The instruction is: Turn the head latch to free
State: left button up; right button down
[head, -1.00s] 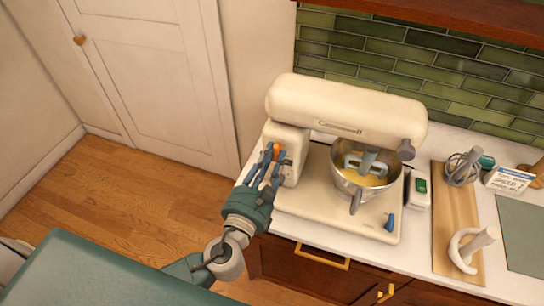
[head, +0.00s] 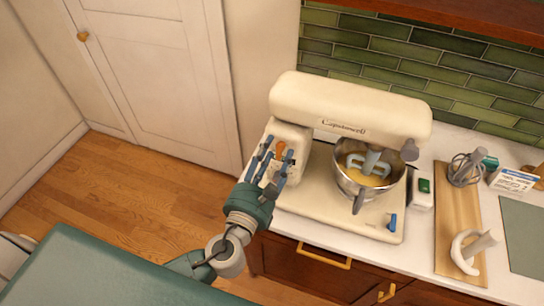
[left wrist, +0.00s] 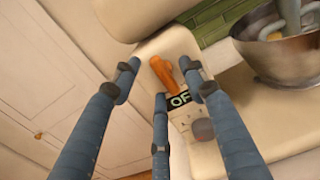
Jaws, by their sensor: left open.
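The orange head latch (head: 280,149) is on the side of the cream stand mixer's column (head: 299,139). In the left wrist view the latch (left wrist: 162,72) is a tilted orange lever above a dark label reading "OF", partly covered by a finger. My left gripper (head: 272,160) is open in front of the latch. In the left wrist view its three blue fingers (left wrist: 160,84) are spread around the latch, with no clear contact. The mixer head (head: 345,107) is down over the steel bowl (head: 353,190). My right gripper is not in view.
A grey knob (left wrist: 203,129) is below the latch on the column. A wooden board (head: 458,235) with a whisk (head: 463,168) and a white hook (head: 470,250) lies right of the mixer. A green tiled wall (head: 400,65) stands behind. Open floor is at left.

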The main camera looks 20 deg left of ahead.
pick_arm(q)
jog(key=s, duration=1.2)
jog(key=shift+a, duration=0.2)
